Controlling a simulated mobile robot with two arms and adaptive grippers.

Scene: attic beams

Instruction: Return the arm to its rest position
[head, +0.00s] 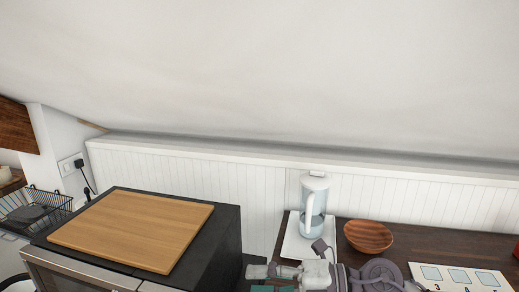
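One of my arms shows at the bottom edge, right of the middle, and looks like the right one. Its gripper (268,279) points left, low in front of the counter and just right of the black oven-like appliance. The gripper is partly cut off by the lower edge, so I cannot tell whether its fingers are open or shut. My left arm and gripper are not in view.
A wooden board (135,229) lies on the black appliance (222,243). A clear jug (313,209) stands on a white tray (292,244), close behind the arm. A wooden bowl (368,236) and a numbered white card (460,279) are on the dark counter (437,245). A wire rack (35,204) is at left.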

